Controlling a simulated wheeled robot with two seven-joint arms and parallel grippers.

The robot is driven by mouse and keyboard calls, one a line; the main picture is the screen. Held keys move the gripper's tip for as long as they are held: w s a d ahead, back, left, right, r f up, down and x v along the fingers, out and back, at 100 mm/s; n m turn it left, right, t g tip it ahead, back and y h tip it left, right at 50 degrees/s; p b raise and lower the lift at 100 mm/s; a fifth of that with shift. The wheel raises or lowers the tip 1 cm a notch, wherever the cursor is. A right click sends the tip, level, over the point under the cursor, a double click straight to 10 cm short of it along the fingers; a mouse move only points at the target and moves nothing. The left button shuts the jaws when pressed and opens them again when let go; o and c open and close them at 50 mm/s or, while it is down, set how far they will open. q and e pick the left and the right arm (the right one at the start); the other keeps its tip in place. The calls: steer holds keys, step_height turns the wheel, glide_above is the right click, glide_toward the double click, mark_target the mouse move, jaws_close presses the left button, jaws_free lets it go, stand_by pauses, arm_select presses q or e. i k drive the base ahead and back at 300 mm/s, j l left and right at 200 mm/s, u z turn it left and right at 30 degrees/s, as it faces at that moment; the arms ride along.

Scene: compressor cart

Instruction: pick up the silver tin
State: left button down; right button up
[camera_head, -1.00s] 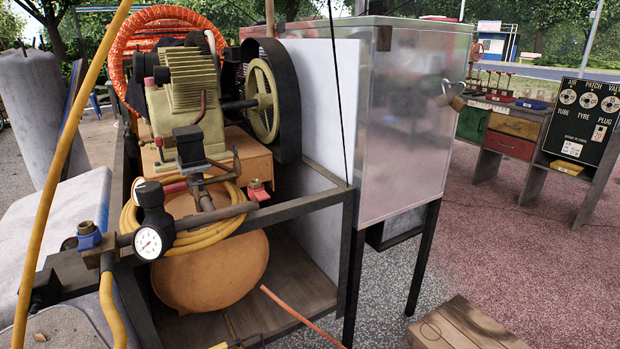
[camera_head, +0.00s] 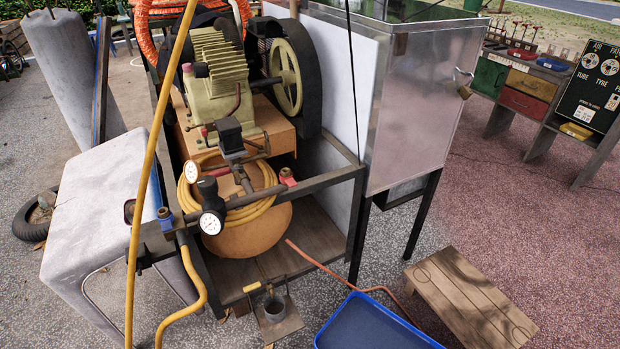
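The cart's dark frame (camera_head: 322,180) holds a compressor with an orange-tan tank (camera_head: 250,238). Neither of my grippers is in view.
A blue tray (camera_head: 375,328) lies at the bottom edge, right of the cup. A low wooden stool (camera_head: 470,300) stands further right. A yellow hose (camera_head: 150,180) runs down at left, beside a pale grey table (camera_head: 105,200). An orange hose (camera_head: 330,268) crosses near the tray.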

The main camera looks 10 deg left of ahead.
mark_target(275, 310)
steer(key=u, duration=0.8)
steer(key=k+l+u, duration=0.15)
steer(key=i+j, duration=0.05)
